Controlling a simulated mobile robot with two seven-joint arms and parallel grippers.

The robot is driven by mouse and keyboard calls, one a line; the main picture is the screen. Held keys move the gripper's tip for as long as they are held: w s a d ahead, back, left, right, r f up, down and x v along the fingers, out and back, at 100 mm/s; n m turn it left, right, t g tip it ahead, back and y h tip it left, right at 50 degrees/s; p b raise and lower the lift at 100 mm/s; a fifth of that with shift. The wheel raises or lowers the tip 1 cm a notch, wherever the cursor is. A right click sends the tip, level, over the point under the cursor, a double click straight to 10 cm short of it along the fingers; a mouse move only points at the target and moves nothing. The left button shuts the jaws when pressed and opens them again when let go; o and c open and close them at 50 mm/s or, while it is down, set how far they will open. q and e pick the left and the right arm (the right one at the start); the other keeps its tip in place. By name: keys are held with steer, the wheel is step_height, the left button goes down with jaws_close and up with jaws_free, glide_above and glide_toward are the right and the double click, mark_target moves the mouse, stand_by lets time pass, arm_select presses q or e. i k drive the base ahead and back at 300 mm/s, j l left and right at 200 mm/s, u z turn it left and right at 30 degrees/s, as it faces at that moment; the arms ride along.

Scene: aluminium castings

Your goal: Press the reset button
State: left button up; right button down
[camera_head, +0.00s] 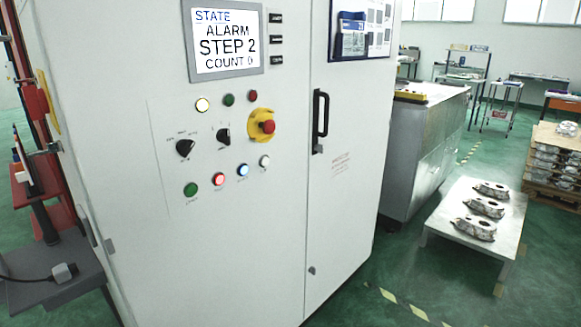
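A white control cabinet (120,120) fills the left half of the head view. Its lower button row holds a green button (190,189), a lit red button (218,181), a lit blue button (243,170) and a white button (264,161). The small labels under them are too blurred to tell which one is reset. The screen (227,40) above reads STATE, ALARM, STEP 2, COUNT 0. Neither gripper is in view, and nothing covers the buttons.
A red emergency stop (267,127) on a yellow plate sits above the row, beside two black rotary switches. A black door handle (320,115) sticks out to the right. A low table (463,215) with castings stands at the right. Green floor is clear in front of it.

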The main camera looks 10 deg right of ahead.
mark_target(243, 169)
steer(key=i+j+z, duration=0.4)
steer(key=j, duration=0.2)
steer(key=j+z, duration=0.2)
steer(key=i+j, duration=0.1)
steer(key=j, duration=0.25)
steer(key=i+j, duration=0.15)
steer(key=j, duration=0.2)
steer(key=i+j+z, duration=0.1)
steer(key=j, duration=0.3)
